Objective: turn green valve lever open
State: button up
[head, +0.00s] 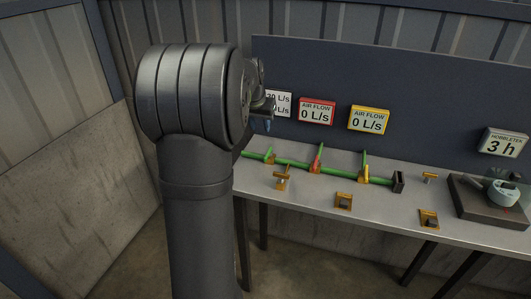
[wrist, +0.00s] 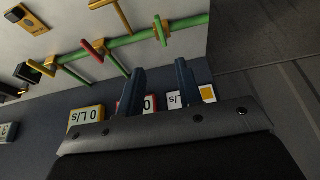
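The green valve lever (head: 269,156) sits on a brass valve at the left part of the green pipe (head: 290,163). It also shows in the wrist view (wrist: 160,31), roughly crosswise to the pipe. The red lever (head: 318,156) and the yellow lever (head: 366,173) stand farther right along the pipe. My gripper (wrist: 160,74) is open and empty, with its two dark blue fingers apart. In the wrist view the green lever lies beyond the fingertips, apart from them. In the head view my arm hides much of the gripper (head: 266,120).
A red-framed sign (head: 317,111) and a yellow-framed sign (head: 369,120) both read 0 L/s on the back panel. A partly hidden sign (head: 279,104) stands left of them. Brass fittings (head: 344,201) lie on the grey table. A dark block with a round device (head: 503,194) stands right.

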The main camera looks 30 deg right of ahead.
aim_at(266, 155)
jog(key=x, duration=1.7)
jog(key=shift+c, duration=0.2)
grip_shut()
